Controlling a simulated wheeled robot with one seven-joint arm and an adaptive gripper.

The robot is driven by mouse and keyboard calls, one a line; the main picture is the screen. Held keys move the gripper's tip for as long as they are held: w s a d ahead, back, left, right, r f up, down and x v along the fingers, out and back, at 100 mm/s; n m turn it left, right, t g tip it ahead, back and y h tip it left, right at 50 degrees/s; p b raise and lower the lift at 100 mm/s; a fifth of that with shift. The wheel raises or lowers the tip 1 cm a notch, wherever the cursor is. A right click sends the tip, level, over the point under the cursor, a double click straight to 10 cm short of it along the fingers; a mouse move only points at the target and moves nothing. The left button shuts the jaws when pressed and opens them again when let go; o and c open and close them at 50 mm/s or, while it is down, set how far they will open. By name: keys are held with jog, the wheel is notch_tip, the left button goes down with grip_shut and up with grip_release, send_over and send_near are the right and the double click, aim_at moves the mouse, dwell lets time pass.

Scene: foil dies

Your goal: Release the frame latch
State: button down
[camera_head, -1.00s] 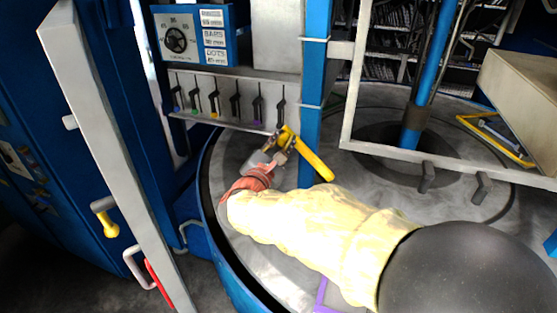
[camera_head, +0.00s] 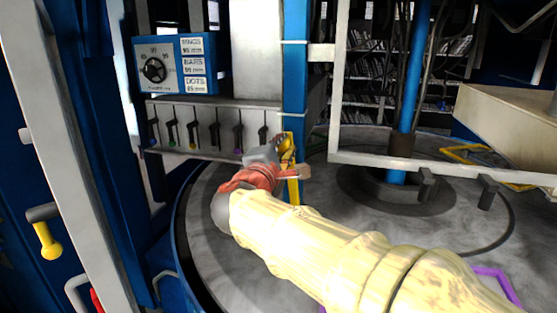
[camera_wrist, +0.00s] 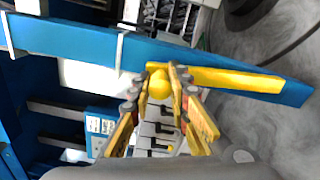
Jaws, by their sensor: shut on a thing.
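The frame latch is a yellow lever (camera_head: 294,192) on the blue upright post (camera_head: 294,75). It hangs down nearly in line with the post, partly hidden behind my gripper. In the wrist view the yellow bar (camera_wrist: 230,79) lies along the blue post (camera_wrist: 80,40), with a rounded yellow knob (camera_wrist: 159,86) at its near end. My gripper (camera_head: 285,158) is at the lever's upper part. In the wrist view my gripper (camera_wrist: 160,80) has its fingertips on both sides of the knob, shut on it.
A blue control box (camera_head: 180,65) with a dial stands at left, above a row of several small levers (camera_head: 195,130). A pale frame bar (camera_head: 430,168) crosses at right above the grey round table (camera_head: 380,235). A yellow-handled door (camera_head: 48,240) is at far left.

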jog(key=shift+d+f+m+b, duration=0.1)
jog(key=shift+d+m+b, duration=0.1)
jog(key=shift+m+b, duration=0.1)
jog(key=c, duration=1.8)
grip_release()
jog(key=shift+s, duration=0.1)
jog(key=shift+o, duration=0.8)
jog(key=v, duration=1.2)
